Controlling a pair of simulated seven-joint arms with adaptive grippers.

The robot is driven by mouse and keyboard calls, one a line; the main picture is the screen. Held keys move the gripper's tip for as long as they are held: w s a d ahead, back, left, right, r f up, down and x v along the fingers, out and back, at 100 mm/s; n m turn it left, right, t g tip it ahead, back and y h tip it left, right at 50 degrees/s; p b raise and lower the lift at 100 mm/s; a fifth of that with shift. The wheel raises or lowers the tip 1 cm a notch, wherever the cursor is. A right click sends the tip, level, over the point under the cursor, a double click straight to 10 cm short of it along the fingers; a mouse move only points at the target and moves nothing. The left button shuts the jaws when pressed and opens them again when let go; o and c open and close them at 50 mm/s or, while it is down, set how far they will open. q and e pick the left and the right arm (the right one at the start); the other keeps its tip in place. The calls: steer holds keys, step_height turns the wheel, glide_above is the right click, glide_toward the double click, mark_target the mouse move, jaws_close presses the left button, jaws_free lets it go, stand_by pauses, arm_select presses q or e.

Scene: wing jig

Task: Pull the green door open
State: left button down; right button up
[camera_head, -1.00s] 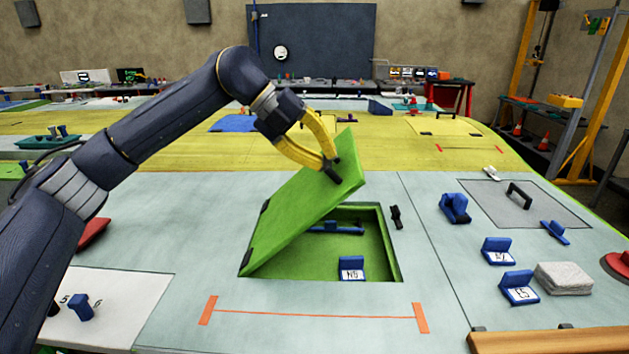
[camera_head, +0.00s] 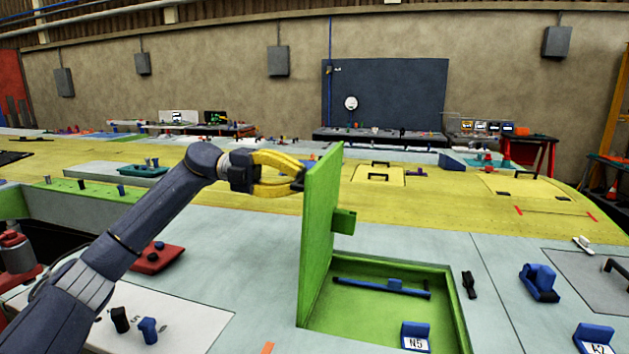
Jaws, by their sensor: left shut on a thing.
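The green door (camera_head: 319,230) stands about upright on the left side of its square green recess (camera_head: 370,318). A small green block (camera_head: 343,221) sticks out from its inner face. My left gripper (camera_head: 299,180) has yellow fingers and is at the door's upper left, on its outer face. It is shut on the door; the exact grip point is partly hidden behind the panel. The recess is open to view, with a blue bar (camera_head: 385,287) and a blue block marked N5 (camera_head: 416,337) inside. My right gripper is not in view.
A black latch-like piece (camera_head: 469,284) lies right of the recess. Blue blocks (camera_head: 539,282) stand farther right. On the left are a red piece (camera_head: 158,257) and a white panel (camera_head: 197,325) with small knobs.

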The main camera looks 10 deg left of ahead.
arm_select(q)
steer(key=shift+a, duration=0.55)
steer(key=c, duration=1.5)
jaws_free()
steer(key=shift+f, duration=0.1)
steer(key=shift+o, duration=0.2)
steer(key=a, duration=1.2)
steer(key=shift+w+r, duration=0.2)
steer(key=shift+w, duration=0.15)
